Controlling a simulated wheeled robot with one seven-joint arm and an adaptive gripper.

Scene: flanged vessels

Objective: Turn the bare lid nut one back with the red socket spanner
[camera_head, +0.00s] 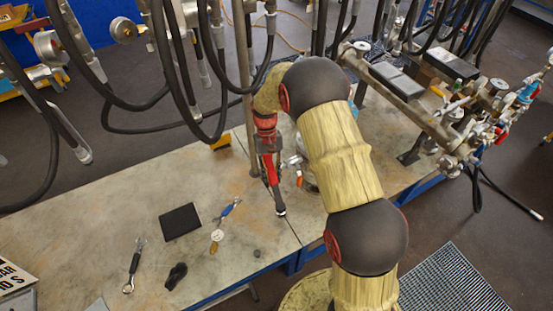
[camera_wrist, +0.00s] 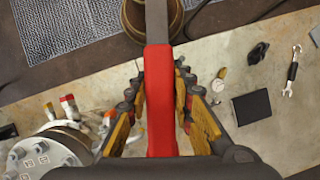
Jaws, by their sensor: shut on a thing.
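The red socket spanner (camera_head: 272,170) hangs in my gripper (camera_head: 267,145), its grey shaft pointing down over the bench with the dark socket end low. In the wrist view my gripper (camera_wrist: 160,95) is shut on the red handle (camera_wrist: 159,110), with a yellow-padded finger on either side. The spanner's grey shaft (camera_wrist: 157,20) runs out to the top edge. The flanged vessel lid (camera_wrist: 45,155) with several bolt heads or nuts and small number marks is at lower left, apart from the spanner. In the head view the vessel is mostly hidden behind my arm. I cannot tell which nut is the bare one.
Black hoses (camera_head: 180,70) hang at the back left. A valve manifold (camera_head: 450,125) stands right.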

